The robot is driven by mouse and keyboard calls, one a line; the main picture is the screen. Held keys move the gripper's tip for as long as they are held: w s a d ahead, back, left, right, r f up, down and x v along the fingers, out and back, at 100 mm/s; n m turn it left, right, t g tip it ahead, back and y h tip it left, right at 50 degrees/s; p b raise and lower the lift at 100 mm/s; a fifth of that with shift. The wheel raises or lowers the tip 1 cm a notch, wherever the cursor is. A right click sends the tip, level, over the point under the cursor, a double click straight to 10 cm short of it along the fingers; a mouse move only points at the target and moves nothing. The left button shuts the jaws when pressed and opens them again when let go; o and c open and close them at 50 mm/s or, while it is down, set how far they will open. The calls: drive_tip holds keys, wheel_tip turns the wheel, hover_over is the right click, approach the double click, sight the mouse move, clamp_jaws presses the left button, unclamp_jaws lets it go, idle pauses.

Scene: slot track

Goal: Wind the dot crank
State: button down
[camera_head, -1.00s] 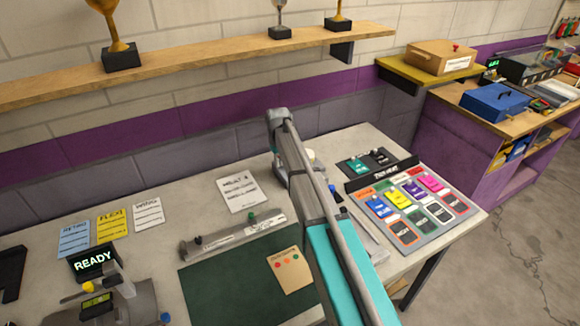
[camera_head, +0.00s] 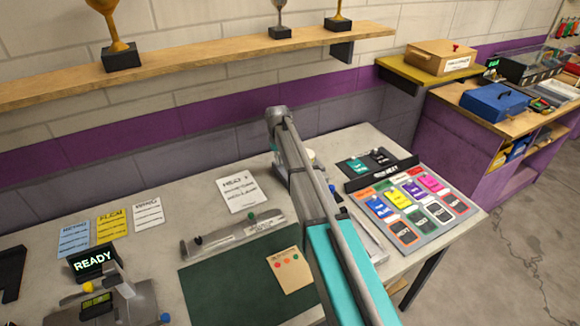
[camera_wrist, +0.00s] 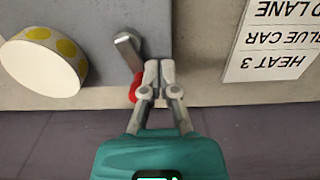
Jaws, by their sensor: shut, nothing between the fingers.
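The dot crank shows in the wrist view as a grey metal arm (camera_wrist: 127,48) with a red knob (camera_wrist: 136,88) at its lower end. A white drum with yellow dots (camera_wrist: 42,62) is to its left. My gripper (camera_wrist: 160,66) has its fingers together and empty, right beside the knob; the left finger partly overlaps it, and I cannot tell whether they touch. In the head view my arm hides the gripper and the crank; only a bit of a pale round thing (camera_head: 310,154) shows beside the arm.
A "HEAT 3" card (camera_wrist: 280,40) lies right of the gripper in the wrist view. The purple-grey wall (camera_wrist: 250,140) is close by. In the head view, a panel of coloured tags (camera_head: 412,208) sits right of my arm and a green mat (camera_head: 225,285) left of it.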

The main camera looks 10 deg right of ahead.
drive_tip(key=shift+w+d, duration=0.1)
idle(0.3)
drive_tip(key=shift+w+d, duration=0.2)
drive_tip(key=shift+w, duration=0.2)
drive_tip(key=shift+w+d, duration=0.15)
idle(0.4)
drive_tip(key=shift+w+d, duration=0.2)
drive_tip(key=shift+d, duration=0.1)
drive_tip(key=shift+w+d, duration=0.1)
idle(0.4)
drive_tip(key=shift+w+d, duration=0.1)
drive_tip(key=shift+d, duration=0.25)
drive_tip(key=shift+w+d, duration=0.1)
drive_tip(key=shift+d, duration=0.1)
